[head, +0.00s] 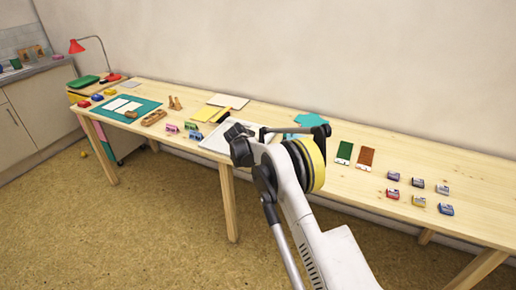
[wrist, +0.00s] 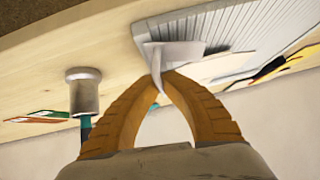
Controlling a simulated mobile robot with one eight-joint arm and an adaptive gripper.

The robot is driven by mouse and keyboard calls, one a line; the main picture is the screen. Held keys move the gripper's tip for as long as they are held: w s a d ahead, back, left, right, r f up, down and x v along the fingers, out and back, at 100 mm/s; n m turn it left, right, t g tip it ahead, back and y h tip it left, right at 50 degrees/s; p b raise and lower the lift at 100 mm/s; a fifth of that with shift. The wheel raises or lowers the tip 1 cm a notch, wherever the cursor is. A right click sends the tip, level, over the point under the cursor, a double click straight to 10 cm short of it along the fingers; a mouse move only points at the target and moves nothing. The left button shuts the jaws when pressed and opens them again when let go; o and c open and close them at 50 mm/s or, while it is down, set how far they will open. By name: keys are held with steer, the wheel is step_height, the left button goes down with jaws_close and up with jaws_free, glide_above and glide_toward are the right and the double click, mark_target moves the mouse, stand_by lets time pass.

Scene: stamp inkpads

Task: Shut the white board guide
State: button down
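A white ridged board (wrist: 215,38) lies on the wooden table in the wrist view. The white board guide (wrist: 178,52) is a thin, pale flap standing out from the board's near edge. My gripper (wrist: 164,76) has its two orange fingers drawn together at the tips, with a narrow white part of the guide between them. The exact contact is hard to see. In the head view the white board (head: 208,147) is partly hidden behind my arm, and the guide cannot be made out.
A grey knob-like cylinder (wrist: 83,90) stands beside my fingers. Several small inkpads (head: 419,201) sit on the table's right part, near a green card (head: 344,152) and a brown card (head: 366,157).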

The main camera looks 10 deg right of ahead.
steer(key=shift+w+a+f+n+g+h+b, duration=0.25)
steer(key=shift+a+n+g+h+b, duration=0.3)
steer(key=shift+h, duration=0.45)
steer(key=shift+d+g, duration=0.1)
steer(key=shift+g, duration=0.15)
steer(key=shift+f, duration=0.1)
steer(key=c, duration=1.6)
jaws_free()
steer(key=shift+o, duration=0.2)
steer(key=shift+s+a+r, duration=0.1)
steer(key=shift+a+r, duration=0.1)
steer(key=shift+r, duration=0.1)
steer(key=v, duration=1.1)
steer(key=shift+a, duration=0.2)
steer(key=shift+s+r, duration=0.1)
steer(key=shift+s, duration=0.05)
